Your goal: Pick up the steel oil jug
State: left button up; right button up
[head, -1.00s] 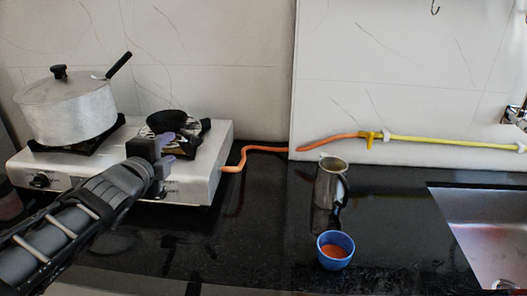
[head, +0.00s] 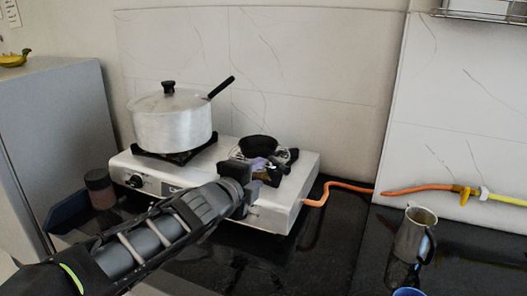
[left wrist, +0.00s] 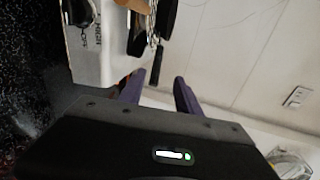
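The steel oil jug (head: 411,236) stands upright on the black counter at the right of the head view, its dark handle on its right side. My left gripper (head: 262,176) is in front of the stove's right burner, well to the left of the jug and apart from it. In the left wrist view its two purple fingers (left wrist: 158,90) are spread apart with nothing between them. The jug does not show in the left wrist view. My right gripper is not in view.
A gas stove (head: 283,212) carries a lidded pot (head: 172,126) and a small black pan (head: 258,145). An orange hose (head: 340,185) runs right from it. A blue cup (head: 408,292) is at the bottom edge, near the jug. The black counter (head: 335,255) is clear between stove and jug.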

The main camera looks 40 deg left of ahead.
aim_at(413, 239)
jog(key=k+l, duration=0.25)
jog(key=k, duration=0.2)
jog(key=k+l, duration=0.25)
jog(key=k, duration=0.25)
